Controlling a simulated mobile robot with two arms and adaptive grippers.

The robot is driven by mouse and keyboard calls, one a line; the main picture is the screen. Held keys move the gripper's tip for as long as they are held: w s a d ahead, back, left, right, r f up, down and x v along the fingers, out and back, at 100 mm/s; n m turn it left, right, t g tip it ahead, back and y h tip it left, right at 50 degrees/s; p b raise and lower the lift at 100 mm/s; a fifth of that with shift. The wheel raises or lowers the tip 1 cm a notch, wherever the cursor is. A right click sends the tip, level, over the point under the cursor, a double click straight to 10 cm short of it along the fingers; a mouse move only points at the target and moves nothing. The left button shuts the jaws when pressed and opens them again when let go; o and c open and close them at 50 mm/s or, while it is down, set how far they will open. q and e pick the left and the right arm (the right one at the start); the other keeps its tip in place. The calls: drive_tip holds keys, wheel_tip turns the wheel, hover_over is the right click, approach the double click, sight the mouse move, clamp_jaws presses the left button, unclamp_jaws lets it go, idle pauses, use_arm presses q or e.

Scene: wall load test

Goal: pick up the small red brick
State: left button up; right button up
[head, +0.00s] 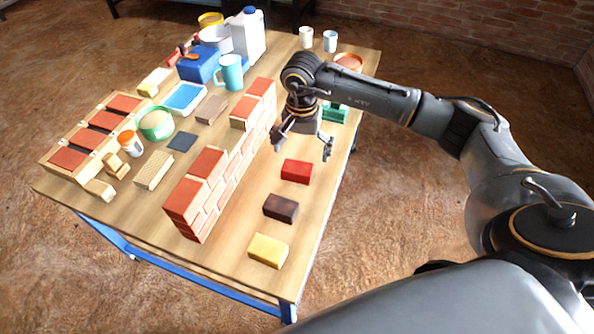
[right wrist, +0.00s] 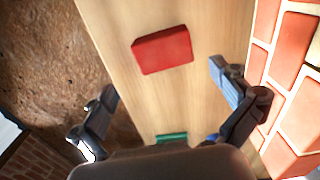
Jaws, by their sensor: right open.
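The small red brick (head: 297,170) lies on the wooden table (head: 236,254), to the right of the brick wall. My right gripper (head: 303,146) is open and empty, a little above and behind the red brick in the head view. In the right wrist view the red brick (right wrist: 162,50) lies ahead of the open fingers (right wrist: 163,98), with bare table around it. Nothing hides the brick. My left gripper is not seen in either view.
A small brick wall (head: 228,168) stands left of the red brick and close to my right gripper. A dark brown brick (head: 281,208) and a yellow brick (head: 268,250) lie in front. A green object (head: 335,113) lies behind. The table's right edge is close.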

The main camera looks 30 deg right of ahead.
sight(297, 166)
drive_tip(key=f, duration=0.2)
drive_tip(key=a+f, duration=0.1)
drive_tip(key=f, duration=0.2)
drive_tip(key=shift+f, duration=0.4)
drive_tip(key=c, duration=1.4)
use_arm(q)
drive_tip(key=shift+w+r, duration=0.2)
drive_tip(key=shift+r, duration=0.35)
use_arm(e)
drive_tip(key=shift+r, duration=0.1)
drive_tip(key=shift+c, duration=0.2)
drive_tip(key=shift+r, duration=0.1)
